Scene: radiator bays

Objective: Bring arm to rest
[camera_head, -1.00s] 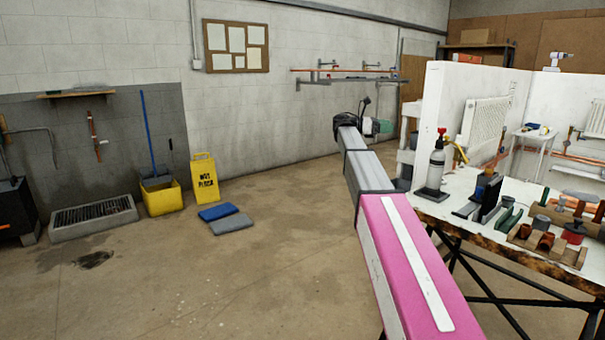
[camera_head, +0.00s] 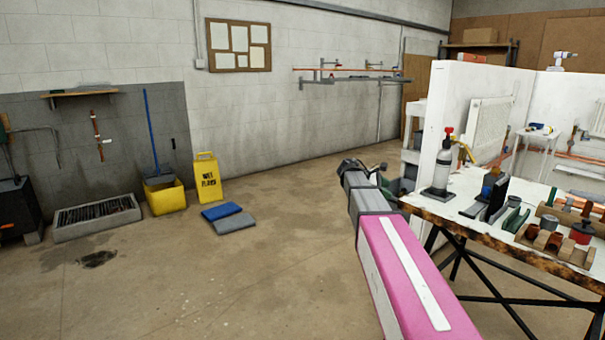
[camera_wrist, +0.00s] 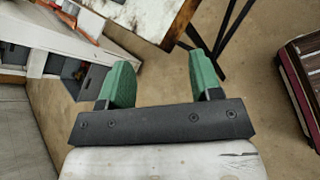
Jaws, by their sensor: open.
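My gripper (camera_wrist: 160,82) shows in the wrist view with its two green fingers apart and nothing between them. Beyond the fingers are bare brown floor and the corner of the workbench (camera_wrist: 172,22). In the head view my pink and grey arm reaches forward from the bottom, left of the workbench (camera_head: 445,212). The arm's far end is foreshortened there, and the gripper's fingers cannot be made out.
A white partition (camera_head: 452,110) stands behind. At left are a yellow bucket (camera_head: 165,198), wet floor sign (camera_head: 207,180) and blue pad (camera_head: 221,211). The middle floor is clear.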

